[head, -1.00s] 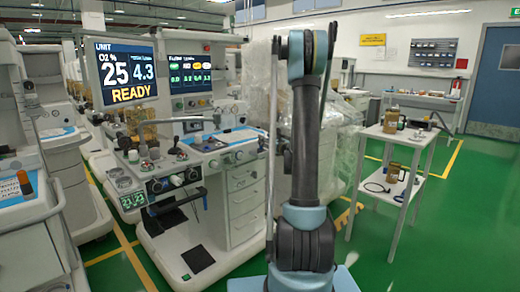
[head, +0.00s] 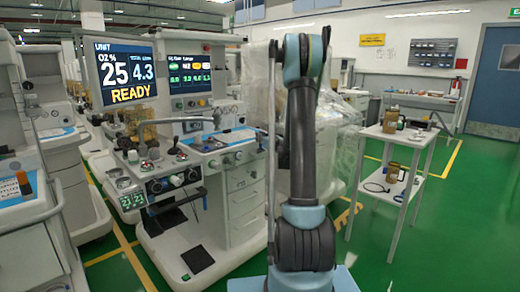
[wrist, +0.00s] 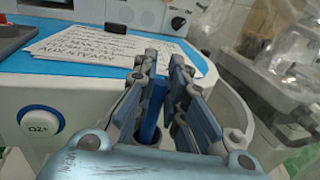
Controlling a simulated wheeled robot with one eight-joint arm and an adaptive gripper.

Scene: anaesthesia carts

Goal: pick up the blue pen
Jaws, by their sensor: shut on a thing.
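The blue pen (wrist: 151,108) shows in the wrist view as a narrow blue upright shape between the fingers of my gripper (wrist: 164,62). The fingers are shut on it, just off the front edge of a blue-topped work surface (wrist: 85,58). The pen's lower end is near a dark round shape, and I cannot tell whether it rests in a holder. The finger links hide part of the pen. In the head view I cannot make out the gripper or the pen; my arm rises in the middle.
A sheet of handwritten paper (wrist: 110,47) lies on the blue surface, with a dark object (wrist: 115,28) behind it. The head view shows an anaesthesia cart (head: 200,170) with screens, a plastic-wrapped unit (head: 345,150), and a white trolley (head: 410,190) on the right. Green floor lies between them.

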